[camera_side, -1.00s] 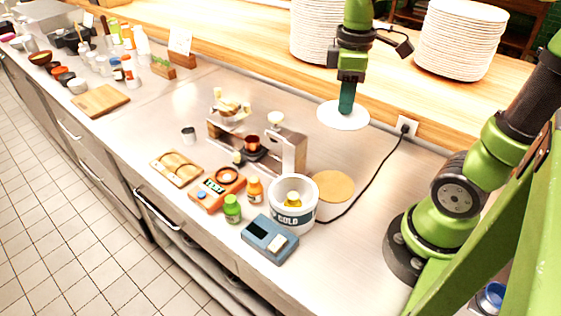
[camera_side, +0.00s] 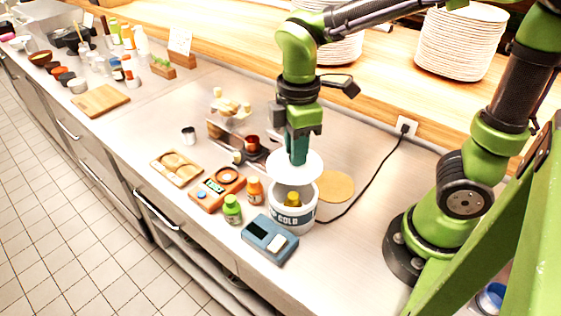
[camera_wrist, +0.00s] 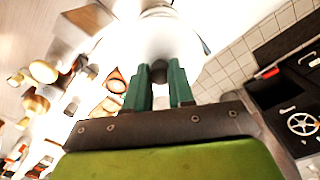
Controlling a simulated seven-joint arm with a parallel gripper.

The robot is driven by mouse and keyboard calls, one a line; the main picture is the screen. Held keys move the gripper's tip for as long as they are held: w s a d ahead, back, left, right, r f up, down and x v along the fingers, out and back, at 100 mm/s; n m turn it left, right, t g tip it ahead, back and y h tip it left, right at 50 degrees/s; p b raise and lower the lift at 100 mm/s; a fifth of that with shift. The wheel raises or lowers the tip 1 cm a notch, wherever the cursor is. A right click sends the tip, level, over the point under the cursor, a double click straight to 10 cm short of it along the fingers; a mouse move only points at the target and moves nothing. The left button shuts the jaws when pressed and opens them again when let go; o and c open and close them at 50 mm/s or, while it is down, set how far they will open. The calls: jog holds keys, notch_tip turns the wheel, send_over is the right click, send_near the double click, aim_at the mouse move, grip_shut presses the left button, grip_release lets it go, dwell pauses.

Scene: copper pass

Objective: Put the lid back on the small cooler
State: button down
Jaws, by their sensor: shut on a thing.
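The small cooler (camera_side: 293,217) is a white round tub marked "COLD" near the counter's front edge. Its top is open and a yellow-capped jar (camera_side: 292,199) shows inside. The white round lid (camera_side: 295,168) is level and hangs just above the cooler, apart from it, a gap showing between them. My gripper (camera_side: 298,158) points down and is shut on the lid's knob. In the wrist view the green fingers (camera_wrist: 160,88) close on the dark knob (camera_wrist: 159,70), with the pale lid (camera_wrist: 165,40) behind. The lid hides most of the cooler there.
A blue scale (camera_side: 270,240), a green-capped bottle (camera_side: 232,209), an orange bottle (camera_side: 254,190) and an orange device (camera_side: 217,188) stand close to the cooler. A black cable (camera_side: 365,185) runs to the wall outlet.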

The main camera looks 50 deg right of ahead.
jog(key=shift+f, duration=3.45)
jog(key=shift+f, duration=0.15)
jog(key=shift+c, duration=2.1)
grip_release()
jog(key=shift+r, duration=3.5)
grip_shut()
